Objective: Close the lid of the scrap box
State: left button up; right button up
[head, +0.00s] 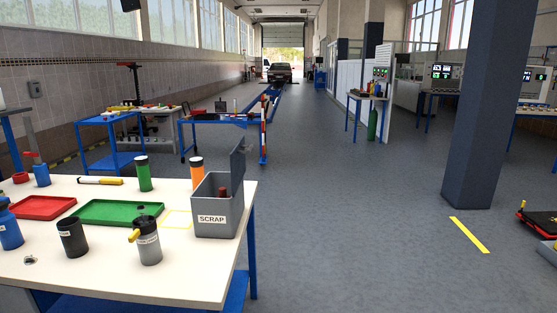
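The grey scrap box (217,211), with a white SCRAP label on its front, stands at the right end of the white workbench in the head view. Its lid (238,163) is open and stands up at the box's right side. A dark reddish-brown object shows inside the box near the opening. Neither of my grippers is in the head view.
The workbench (192,268) also holds a green tray (120,212), a red tray (45,207), a dark cup (72,238), a grey container with a yellow part (149,247), and green (144,174) and orange (197,172) cylinders. Floor to the right is clear up to a blue pillar (488,110).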

aim_at(238, 157)
jog(key=z, duration=0.1)
jog(key=i, duration=1)
jog(key=u, duration=2.2)
jog(key=k, duration=0.85)
jog(key=z, duration=1.05)
jog(key=i, duration=0.45)
jog(key=u, duration=0.05)
